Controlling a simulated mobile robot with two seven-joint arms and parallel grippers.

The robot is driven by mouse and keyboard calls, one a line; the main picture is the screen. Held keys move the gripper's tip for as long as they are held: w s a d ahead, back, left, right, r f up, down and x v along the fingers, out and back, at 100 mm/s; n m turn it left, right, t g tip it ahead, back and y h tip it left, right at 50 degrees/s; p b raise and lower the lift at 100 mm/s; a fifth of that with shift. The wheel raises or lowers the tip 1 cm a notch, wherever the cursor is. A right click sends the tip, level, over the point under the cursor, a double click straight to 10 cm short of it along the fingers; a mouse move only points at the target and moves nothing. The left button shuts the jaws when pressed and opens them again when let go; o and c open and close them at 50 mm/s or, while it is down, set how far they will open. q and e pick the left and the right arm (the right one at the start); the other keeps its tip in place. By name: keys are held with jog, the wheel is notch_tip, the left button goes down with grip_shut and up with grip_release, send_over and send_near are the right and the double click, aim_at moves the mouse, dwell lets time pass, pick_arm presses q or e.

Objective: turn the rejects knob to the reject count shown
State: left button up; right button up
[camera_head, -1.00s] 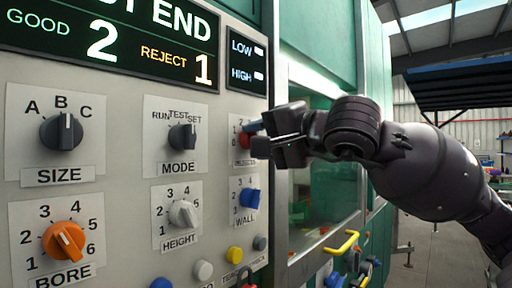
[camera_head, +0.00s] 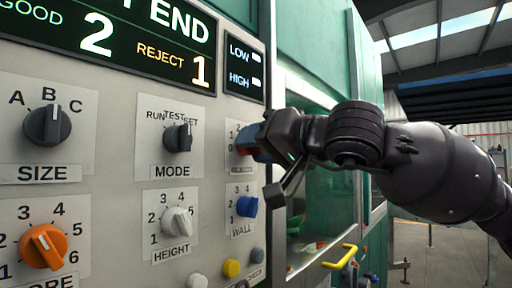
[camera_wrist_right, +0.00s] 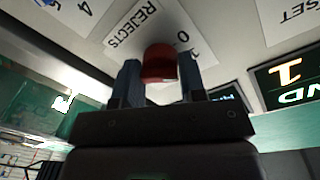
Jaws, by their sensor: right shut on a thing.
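The red rejects knob (camera_wrist_right: 160,62) sits on its label plate, between the two blue-padded fingers of my right gripper (camera_wrist_right: 160,78). In the head view the knob (camera_head: 242,138) is mostly covered by the right gripper (camera_head: 258,146), which is shut on it at the panel's right edge. The right wrist view shows the word REJECTS and a 0 beside the knob. I cannot tell which number the knob points to. The display (camera_head: 130,40) reads GOOD 2 and REJECT 1. My left gripper is not in view.
Close to the rejects knob are the blue wall knob (camera_head: 247,206) below and the black mode knob (camera_head: 178,138) to the left. The white height knob (camera_head: 176,221), orange bore knob (camera_head: 42,246) and black size knob (camera_head: 47,125) are farther left. A yellow handle (camera_head: 341,257) is lower right.

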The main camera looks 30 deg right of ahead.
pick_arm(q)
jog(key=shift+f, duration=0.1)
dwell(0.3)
pick_arm(e)
jog(key=o, duration=0.9)
jog(key=shift+s, duration=0.1)
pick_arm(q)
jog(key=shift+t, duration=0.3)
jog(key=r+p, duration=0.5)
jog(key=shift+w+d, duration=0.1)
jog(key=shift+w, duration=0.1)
pick_arm(e)
jog(key=v, duration=1)
jog(key=shift+s, duration=0.35)
